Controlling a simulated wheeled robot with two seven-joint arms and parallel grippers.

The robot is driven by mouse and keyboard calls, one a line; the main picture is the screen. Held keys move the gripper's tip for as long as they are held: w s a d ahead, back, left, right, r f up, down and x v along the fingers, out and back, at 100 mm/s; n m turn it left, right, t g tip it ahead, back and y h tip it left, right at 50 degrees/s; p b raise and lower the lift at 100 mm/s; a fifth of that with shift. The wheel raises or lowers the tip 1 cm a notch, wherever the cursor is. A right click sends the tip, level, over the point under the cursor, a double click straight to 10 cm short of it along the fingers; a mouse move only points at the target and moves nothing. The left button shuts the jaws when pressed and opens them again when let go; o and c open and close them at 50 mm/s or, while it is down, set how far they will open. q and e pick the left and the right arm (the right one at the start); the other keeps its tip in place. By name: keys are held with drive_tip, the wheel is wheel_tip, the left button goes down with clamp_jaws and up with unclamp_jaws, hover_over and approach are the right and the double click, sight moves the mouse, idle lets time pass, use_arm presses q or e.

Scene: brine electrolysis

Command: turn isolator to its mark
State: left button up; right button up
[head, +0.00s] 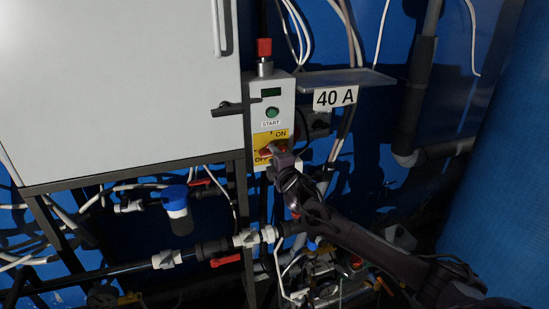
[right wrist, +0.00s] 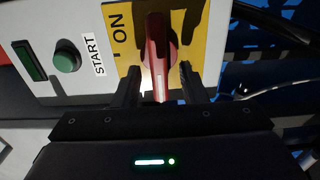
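The isolator is a red handle (head: 265,153) on a yellow plate (head: 262,138) low on the grey control box. ON is printed above the handle and a partly hidden OFF at its lower left. In the head view the handle lies roughly sideways. In the right wrist view the red handle (right wrist: 158,45) stands between the two fingers of my right gripper (right wrist: 160,85), with a small gap visible at each side. The right gripper (head: 276,152) is open around it and partly covers it in the head view. My left gripper is out of view.
Above the isolator are a green START button (head: 272,113) and a red-topped lamp or knob (head: 264,48). A shelf with a 40 A sign (head: 335,97) juts out at right. A large grey cabinet (head: 120,90) stands at left. Pipes and a blue-capped filter (head: 175,203) sit below.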

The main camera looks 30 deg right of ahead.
drive_tip(key=b+v, duration=0.2)
drive_tip(key=v, duration=0.5)
drive_tip(key=shift+s, duration=0.4)
drive_tip(key=shift+a, duration=0.1)
